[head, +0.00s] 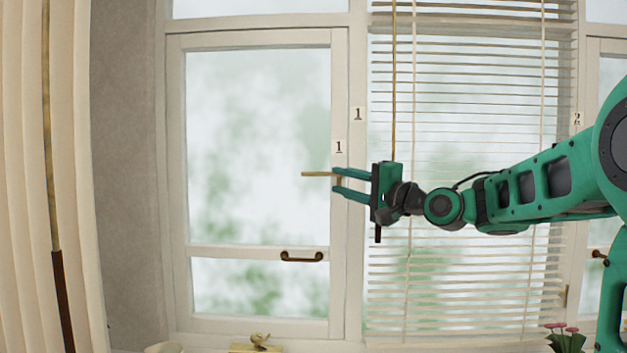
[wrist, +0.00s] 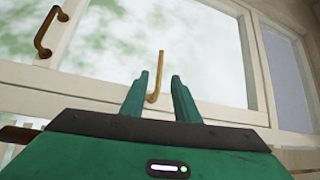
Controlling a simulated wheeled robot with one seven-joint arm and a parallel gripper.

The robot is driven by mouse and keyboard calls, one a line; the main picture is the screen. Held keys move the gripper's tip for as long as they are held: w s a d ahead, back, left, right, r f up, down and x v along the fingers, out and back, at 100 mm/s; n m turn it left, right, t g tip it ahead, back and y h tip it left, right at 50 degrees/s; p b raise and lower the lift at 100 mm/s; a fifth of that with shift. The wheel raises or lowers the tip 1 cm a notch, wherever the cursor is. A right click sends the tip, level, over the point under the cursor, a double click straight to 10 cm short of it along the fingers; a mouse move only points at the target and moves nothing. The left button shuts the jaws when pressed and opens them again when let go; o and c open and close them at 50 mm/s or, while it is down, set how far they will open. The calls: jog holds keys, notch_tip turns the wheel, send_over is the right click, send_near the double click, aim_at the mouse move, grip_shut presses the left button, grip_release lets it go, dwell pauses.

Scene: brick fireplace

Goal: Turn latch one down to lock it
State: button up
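Latch one is a thin brass handle (head: 318,174) on the right side of the left window's frame, just below a "1" label (head: 338,146). Its bar points left, about level, over the glass. In the wrist view the brass latch (wrist: 157,75) shows as a bent bar between the fingers. My gripper (head: 334,181) is open at the latch's mounted end, one finger above and one below. In the wrist view its green fingertips (wrist: 160,76) stand apart on either side of the bar. I cannot tell whether either finger touches it.
A brown pull handle (head: 301,257) sits on the window's lower rail. White blinds (head: 470,270) with a hanging wand are behind my arm. A second "1" label (head: 357,114) is on the post, and a "2" label (head: 577,118) is farther right. A small brass bird figure (head: 259,339) stands below.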

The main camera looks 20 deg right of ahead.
aim_at(318, 175)
jog(key=x, duration=1)
jog(key=shift+a, duration=0.1)
grip_shut()
